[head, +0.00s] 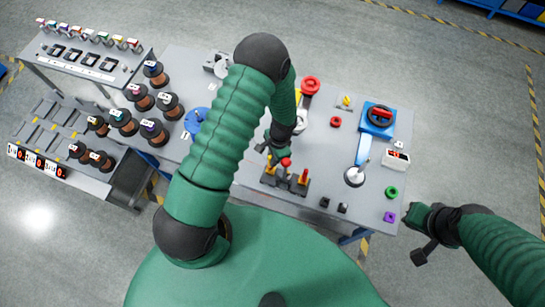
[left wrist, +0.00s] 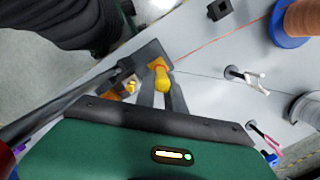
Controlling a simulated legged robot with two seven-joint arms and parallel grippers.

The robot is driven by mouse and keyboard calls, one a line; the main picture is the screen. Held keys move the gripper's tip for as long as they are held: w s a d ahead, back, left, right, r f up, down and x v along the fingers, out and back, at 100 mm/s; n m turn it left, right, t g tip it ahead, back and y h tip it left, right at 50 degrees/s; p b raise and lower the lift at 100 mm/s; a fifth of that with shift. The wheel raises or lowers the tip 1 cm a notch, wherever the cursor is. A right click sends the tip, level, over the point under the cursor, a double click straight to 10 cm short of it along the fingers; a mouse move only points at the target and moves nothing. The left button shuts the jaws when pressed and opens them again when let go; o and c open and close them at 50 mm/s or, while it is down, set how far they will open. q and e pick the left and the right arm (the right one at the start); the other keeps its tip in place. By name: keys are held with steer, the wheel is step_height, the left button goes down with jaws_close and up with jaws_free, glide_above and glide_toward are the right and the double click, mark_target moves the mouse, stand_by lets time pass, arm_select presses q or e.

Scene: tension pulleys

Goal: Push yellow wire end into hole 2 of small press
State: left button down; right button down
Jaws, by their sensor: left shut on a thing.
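Two small dark presses with yellow and red levers stand near the table's front edge; one shows in the head view (head: 301,181). In the left wrist view a dark press block (left wrist: 151,53) lies just beyond my fingertips. My left gripper (head: 277,150) is over the presses. In the left wrist view its fingers (left wrist: 161,97) are shut about a yellow piece (left wrist: 161,76), right against the block. I cannot tell whether this piece is the wire end or part of the press. Hole 2 cannot be made out. My right gripper (head: 419,238) is off the table's right end; its jaws are unclear.
A thin orange wire runs from a copper spool (left wrist: 300,20) towards the block. White wire ends (left wrist: 250,79) and pink ones (left wrist: 264,138) stick up nearby. A blue-based press (head: 378,120) stands at the right. Several spools (head: 154,132) are at the left.

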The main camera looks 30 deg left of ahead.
arm_select(q)
steer(key=shift+s+d, duration=0.1)
steer(key=shift+d, duration=0.05)
steer(key=shift+a+f, duration=0.1)
steer(key=shift+a, duration=0.1)
steer(key=shift+d+f+b, duration=0.15)
steer(key=shift+f+b, duration=0.15)
stand_by(0.3)
steer(key=shift+f+b, duration=0.5)
steer(key=shift+f, duration=0.15)
stand_by(0.9)
stand_by(0.3)
steer(key=c, duration=1.3)
jaws_free()
steer(key=shift+c, duration=0.2)
steer(key=o, duration=0.3)
